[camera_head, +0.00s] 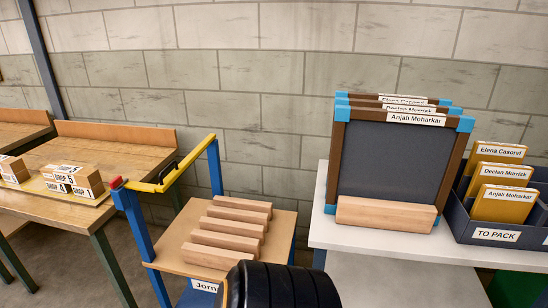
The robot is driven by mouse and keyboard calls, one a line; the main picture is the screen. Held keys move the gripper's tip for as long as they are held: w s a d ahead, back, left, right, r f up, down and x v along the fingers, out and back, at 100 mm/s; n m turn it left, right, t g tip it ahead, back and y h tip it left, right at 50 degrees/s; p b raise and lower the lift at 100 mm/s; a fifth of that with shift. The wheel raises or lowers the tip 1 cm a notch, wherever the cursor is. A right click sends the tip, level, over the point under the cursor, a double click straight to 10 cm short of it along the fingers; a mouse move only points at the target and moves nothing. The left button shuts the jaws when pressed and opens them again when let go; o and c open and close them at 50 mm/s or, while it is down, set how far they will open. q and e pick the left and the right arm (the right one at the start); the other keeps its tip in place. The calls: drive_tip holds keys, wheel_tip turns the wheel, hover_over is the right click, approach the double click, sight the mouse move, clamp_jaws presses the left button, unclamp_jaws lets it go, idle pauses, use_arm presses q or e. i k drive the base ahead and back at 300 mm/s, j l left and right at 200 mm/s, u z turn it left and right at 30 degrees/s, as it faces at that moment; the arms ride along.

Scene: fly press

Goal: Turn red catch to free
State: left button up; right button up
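A small red catch (116,183) sits on top of the front left blue post of a cart. It is at one end of a yellow bar (165,178). The bar lies across the cart's left side. Whether the catch is locked or free is too small to tell. Neither of my grippers shows. A black ribbed rounded part at the bottom middle seems to be mine and hides some of the cart's front right.
The cart's wooden shelf (180,246) holds several wooden slotted blocks (228,240). A wooden bench (97,158) with boxes (78,180) stands left. A white table (400,245) at right bears framed boards (395,160) and a "TO PACK" bin (497,236). A block wall is behind.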

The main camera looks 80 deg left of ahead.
sight(118, 183)
drive_tip(key=u, duration=3.85)
